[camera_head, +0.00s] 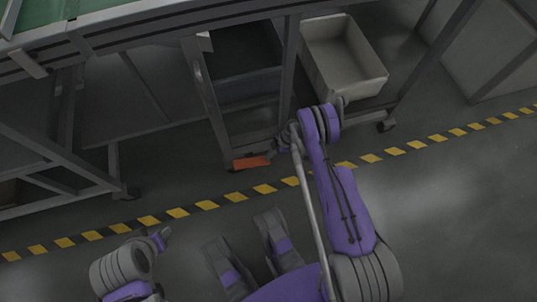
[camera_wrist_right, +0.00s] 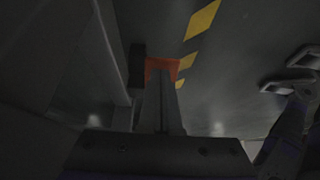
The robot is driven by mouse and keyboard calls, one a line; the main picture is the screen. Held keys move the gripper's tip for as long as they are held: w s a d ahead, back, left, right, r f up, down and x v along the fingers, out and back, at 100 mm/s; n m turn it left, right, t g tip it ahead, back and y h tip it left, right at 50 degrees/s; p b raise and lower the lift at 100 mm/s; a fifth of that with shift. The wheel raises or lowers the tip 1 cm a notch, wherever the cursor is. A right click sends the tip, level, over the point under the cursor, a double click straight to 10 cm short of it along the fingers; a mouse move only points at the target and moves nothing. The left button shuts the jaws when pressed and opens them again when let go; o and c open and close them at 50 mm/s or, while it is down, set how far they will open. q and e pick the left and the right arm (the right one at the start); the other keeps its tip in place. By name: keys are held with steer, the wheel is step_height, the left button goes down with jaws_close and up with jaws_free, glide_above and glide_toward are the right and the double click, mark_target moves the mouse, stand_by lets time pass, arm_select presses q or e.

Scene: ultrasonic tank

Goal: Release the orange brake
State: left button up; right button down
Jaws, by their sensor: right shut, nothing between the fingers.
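The orange brake (camera_head: 251,163) is a small flat pedal low at the foot of a grey wheeled cart (camera_head: 213,118) under the workbench. My right gripper (camera_head: 276,151) is just to the right of the brake in the head view. In the right wrist view, the gripper (camera_wrist_right: 161,130) is shut and empty, its fingers pointing at the orange brake (camera_wrist_right: 162,65) and overlapping its near part. I cannot tell whether the fingertips touch it. My left arm shows at the bottom left of the head view, but its gripper fingers are not clear.
A pale open bin (camera_head: 345,85) sits on the lower shelf to the right of the cart. A green-topped workbench (camera_head: 130,22) stands above. Yellow and black floor tape (camera_head: 207,205) runs across the floor in front, where the floor is clear.

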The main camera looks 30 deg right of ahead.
arm_select(q)
steer(key=shift+f, duration=0.15)
arm_select(e)
steer(key=shift+d+f, duration=0.15)
steer(key=shift+f, duration=0.3)
steer(key=shift+s+f, duration=0.1)
steer(key=shift+f, duration=0.05)
